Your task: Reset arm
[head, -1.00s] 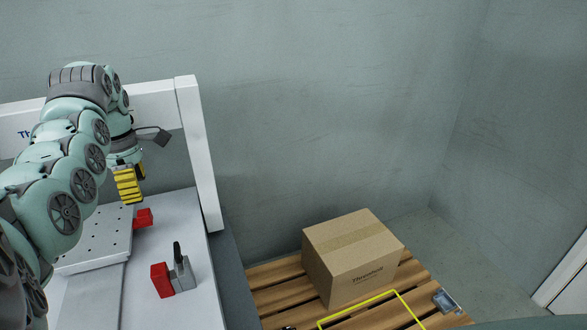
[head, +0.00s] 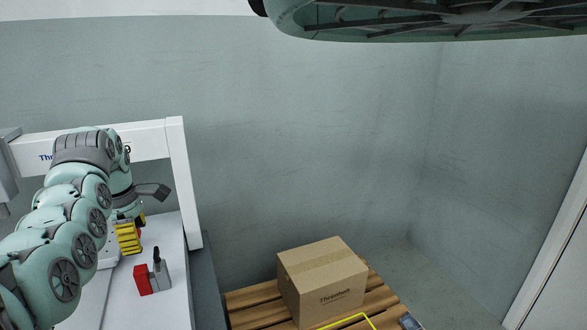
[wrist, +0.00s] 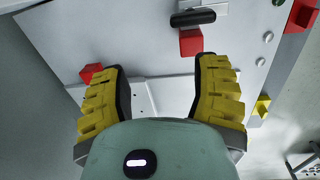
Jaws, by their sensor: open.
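My gripper (head: 128,238), with yellow ribbed fingers, hangs over the white gantry table at the left of the head view. It points down, behind and left of a red block (head: 142,280) and a grey upright block (head: 160,275) with a dark piece on top. In the wrist view my gripper (wrist: 160,72) is open, with a wide empty gap between its fingers. Beyond the gap are a red block (wrist: 191,42) and a black rounded piece (wrist: 193,18). Another red block (wrist: 91,72) shows beside the left fingertip, partly hidden.
A white gantry frame (head: 178,185) spans the table behind my arm. To the right, a cardboard box (head: 322,282) sits on a wooden pallet (head: 245,305), with part of a yellow outline (head: 350,319) in front. Open floor (head: 400,265) and bare wall lie beyond.

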